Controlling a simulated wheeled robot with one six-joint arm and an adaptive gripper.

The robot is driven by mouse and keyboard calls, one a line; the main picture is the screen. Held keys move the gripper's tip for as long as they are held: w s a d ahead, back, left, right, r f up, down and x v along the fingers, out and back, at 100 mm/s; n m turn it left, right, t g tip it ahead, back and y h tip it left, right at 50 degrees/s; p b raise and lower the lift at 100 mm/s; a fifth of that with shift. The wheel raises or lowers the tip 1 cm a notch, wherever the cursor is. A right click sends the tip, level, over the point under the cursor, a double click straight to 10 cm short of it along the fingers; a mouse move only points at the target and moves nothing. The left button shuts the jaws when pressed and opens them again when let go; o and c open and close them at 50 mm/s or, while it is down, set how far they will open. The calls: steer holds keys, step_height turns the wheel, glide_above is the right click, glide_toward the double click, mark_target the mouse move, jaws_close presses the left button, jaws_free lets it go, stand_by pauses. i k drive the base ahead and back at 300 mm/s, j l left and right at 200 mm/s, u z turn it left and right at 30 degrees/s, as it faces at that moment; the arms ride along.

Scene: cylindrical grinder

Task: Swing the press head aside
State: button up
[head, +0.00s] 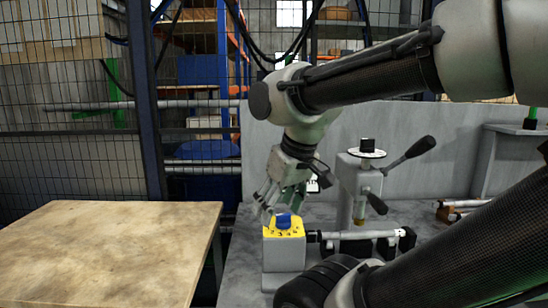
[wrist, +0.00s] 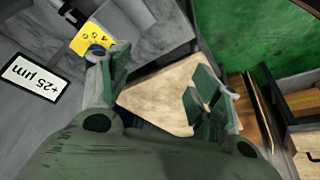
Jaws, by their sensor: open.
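The press head (head: 362,172) appears to be the grey upright unit right of centre in the head view. It has a dial with a black knob (head: 367,148) on top and a black-handled lever (head: 408,156) pointing up and right. My gripper (head: 268,200) is open and empty, left of the press head and apart from it. Its fingers point down, just above and left of a yellow control box (head: 284,244) with a blue knob (head: 284,221). In the wrist view, my spread fingers (wrist: 160,85) show, with the blue knob (wrist: 96,50) by the left one. The press head is not clearly seen there.
A wooden table (head: 110,250) stands at the left, its top bare. A horizontal shaft (head: 355,235) lies right of the yellow box. A grey panel (head: 440,150) stands behind the machine. A "+25 µm" label (wrist: 30,79) shows in the wrist view.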

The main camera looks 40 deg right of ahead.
mark_target(363, 186)
steer(key=z, duration=1.55)
steer(key=k+l, duration=0.1)
steer(key=l, duration=0.45)
steer(key=k+l+z, duration=0.1)
steer(key=l, duration=1.05)
steer(key=k+z, duration=0.05)
